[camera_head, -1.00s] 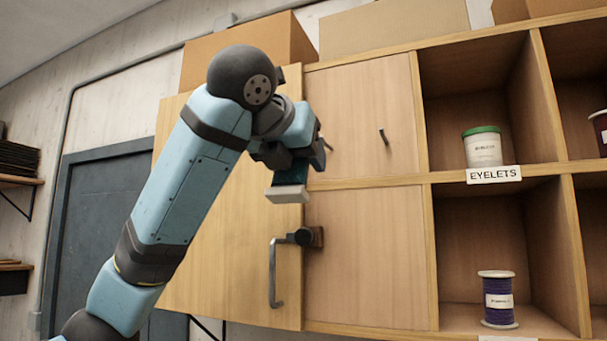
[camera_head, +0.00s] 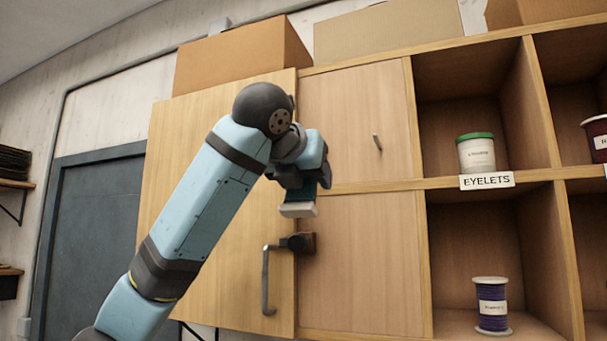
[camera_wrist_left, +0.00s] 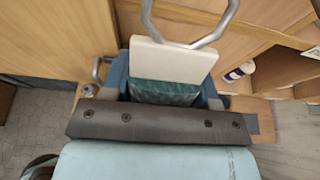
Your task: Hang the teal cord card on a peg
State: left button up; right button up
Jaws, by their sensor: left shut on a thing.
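The teal cord card is a white card (camera_head: 298,210) with teal cord wound on it. My left gripper (camera_head: 304,186) is shut on it and holds it in front of the wooden panel, near the door's edge. In the left wrist view the card's white end (camera_wrist_left: 172,60) sticks out past the band of teal cord (camera_wrist_left: 165,93), between my blue fingers. One short metal peg (camera_head: 377,142) sticks out of the upper panel, to the right of the gripper and apart from the card. My right gripper is not in view.
An open wooden door (camera_head: 215,235) with a metal handle (camera_head: 267,285) is below and left of the card. Cubbies on the right hold an eyelets tub (camera_head: 477,153) and a purple spool (camera_head: 491,305). A grey metal loop (camera_wrist_left: 190,44) overlaps the card in the wrist view.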

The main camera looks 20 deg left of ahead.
pick_arm(q)
jog(key=shift+w+d+f, duration=0.1)
jog(key=shift+w, duration=1.9)
jog(key=shift+w+f, duration=0.4)
jog(key=shift+w, duration=0.15)
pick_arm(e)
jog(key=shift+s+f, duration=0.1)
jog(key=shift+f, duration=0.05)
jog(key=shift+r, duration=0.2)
pick_arm(q)
jog(key=shift+w+f, duration=0.1)
jog(key=o, duration=1)
jog(key=shift+o, duration=0.2)
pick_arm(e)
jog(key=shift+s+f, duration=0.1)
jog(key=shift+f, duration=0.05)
